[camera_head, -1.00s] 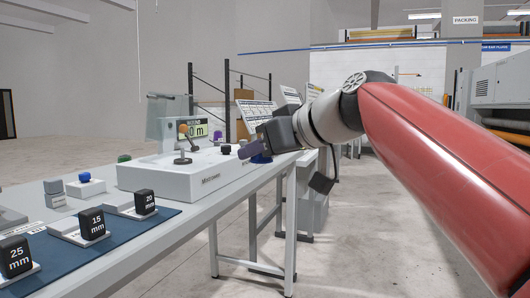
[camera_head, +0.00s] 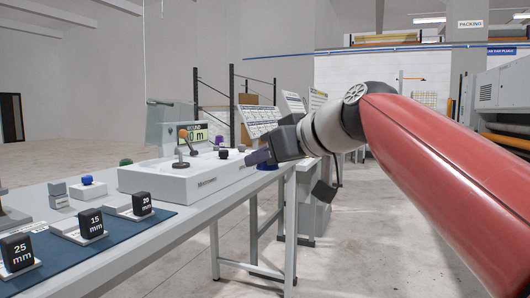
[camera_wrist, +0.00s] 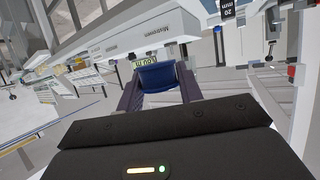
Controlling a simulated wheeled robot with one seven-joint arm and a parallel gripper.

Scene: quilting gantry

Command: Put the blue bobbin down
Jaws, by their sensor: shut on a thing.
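The blue bobbin (camera_wrist: 158,77) sits between the two purple fingers of my gripper (camera_wrist: 160,92) in the wrist view, and the fingers are shut on it. In the head view my gripper (camera_head: 261,158) is at the right end of the white winder machine, by the table's far right corner. The bobbin (camera_head: 268,166) shows there only as a small blue patch, mostly hidden behind the fingers. I cannot tell whether it touches any surface below.
The white winder (camera_head: 170,180) with a lever and display stands on the long table (camera_head: 150,241). Black blocks marked 25, 15 and 20 mm stand on a blue mat (camera_head: 70,262). A small box with a blue knob (camera_head: 87,180) is behind them.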

